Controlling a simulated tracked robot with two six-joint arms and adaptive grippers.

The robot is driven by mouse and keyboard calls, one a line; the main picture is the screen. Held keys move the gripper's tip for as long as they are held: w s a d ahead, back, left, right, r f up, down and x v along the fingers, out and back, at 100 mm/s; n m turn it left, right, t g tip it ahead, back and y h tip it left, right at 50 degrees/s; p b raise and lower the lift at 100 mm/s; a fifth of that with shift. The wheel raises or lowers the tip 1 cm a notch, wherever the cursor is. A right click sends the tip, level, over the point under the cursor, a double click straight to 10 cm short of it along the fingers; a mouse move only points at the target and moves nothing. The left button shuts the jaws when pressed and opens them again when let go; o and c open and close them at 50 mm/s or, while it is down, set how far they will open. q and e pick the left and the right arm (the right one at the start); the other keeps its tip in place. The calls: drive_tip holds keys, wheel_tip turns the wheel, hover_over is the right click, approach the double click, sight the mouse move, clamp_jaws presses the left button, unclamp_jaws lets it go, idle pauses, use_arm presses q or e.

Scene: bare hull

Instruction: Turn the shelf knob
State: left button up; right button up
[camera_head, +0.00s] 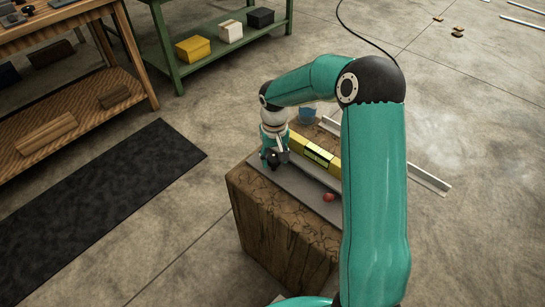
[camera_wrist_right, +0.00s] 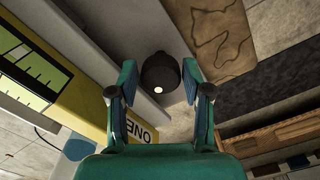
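A round black knob (camera_wrist_right: 160,76) with a small pale spot on its face shows in the right wrist view, against a grey panel (camera_wrist_right: 110,30). My right gripper (camera_wrist_right: 159,84) is open, with one teal finger on each side of the knob. Narrow gaps show between the fingers and the knob, so I see no contact. In the head view my right gripper (camera_head: 275,158) points down at the near left end of a grey shelf (camera_head: 300,183) on a wooden block (camera_head: 270,215). The knob is hard to tell apart from the gripper there. My left gripper is not in view.
A small red object (camera_head: 328,197) sits on the shelf. A blue container (camera_head: 307,114) stands behind. A black mat (camera_head: 100,215) and bare floor lie left, with a wooden bench (camera_head: 70,90) beyond.

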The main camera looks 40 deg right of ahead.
sight(274, 158)
drive_tip(key=shift+o, duration=0.9)
drive_tip(key=shift+w, duration=0.1)
drive_tip(key=shift+r, duration=0.15)
drive_tip(key=shift+w+r, duration=0.1)
drive_tip(key=shift+r, duration=0.2)
wheel_tip(274, 158, up, 11)
